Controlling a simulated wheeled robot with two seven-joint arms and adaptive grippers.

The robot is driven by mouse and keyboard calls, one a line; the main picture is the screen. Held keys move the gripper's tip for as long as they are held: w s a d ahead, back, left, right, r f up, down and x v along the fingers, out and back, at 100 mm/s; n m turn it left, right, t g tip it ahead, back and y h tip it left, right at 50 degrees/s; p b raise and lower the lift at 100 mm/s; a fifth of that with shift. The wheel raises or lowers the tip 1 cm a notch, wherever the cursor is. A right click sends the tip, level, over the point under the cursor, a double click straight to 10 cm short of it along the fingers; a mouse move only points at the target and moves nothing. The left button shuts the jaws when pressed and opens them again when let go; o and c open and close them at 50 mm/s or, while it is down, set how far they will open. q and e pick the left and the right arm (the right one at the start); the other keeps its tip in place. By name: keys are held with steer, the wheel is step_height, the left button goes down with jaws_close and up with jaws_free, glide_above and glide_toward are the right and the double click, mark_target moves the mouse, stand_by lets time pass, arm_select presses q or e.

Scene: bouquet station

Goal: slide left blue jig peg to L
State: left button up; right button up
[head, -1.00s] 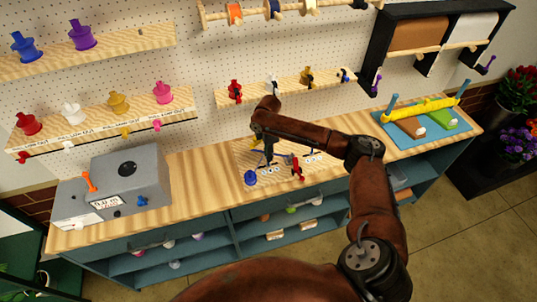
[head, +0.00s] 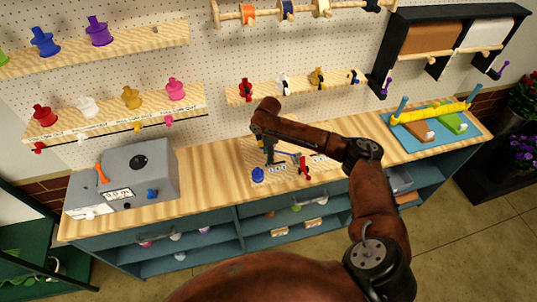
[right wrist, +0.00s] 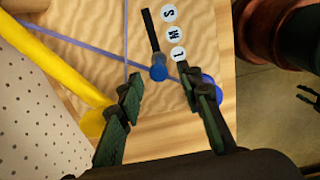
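The left blue jig peg (right wrist: 158,72) shows in the right wrist view as a round blue head at the near end of a dark slot (right wrist: 150,30). Labels S, M and L (right wrist: 178,54) run beside the slot, and the peg is nearest L. My right gripper (right wrist: 163,92) is open, its two dark fingers apart with the peg head between and just beyond the tips. I cannot tell whether a finger touches it. In the head view my right gripper (head: 268,154) is low over the jig board (head: 285,168), hiding part of it. My left gripper is not in view.
A blue knob (head: 258,174) stands at the board's front left and a red part (head: 304,166) at its right. A grey box (head: 125,175) is on the left of the bench, a blue tray (head: 455,128) on the right. A yellow bar (right wrist: 50,55) lies left of the fingers.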

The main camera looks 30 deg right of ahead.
steer(key=shift+d, duration=0.1)
step_height(320, 180, up, 12)
stand_by(0.5)
stand_by(0.5)
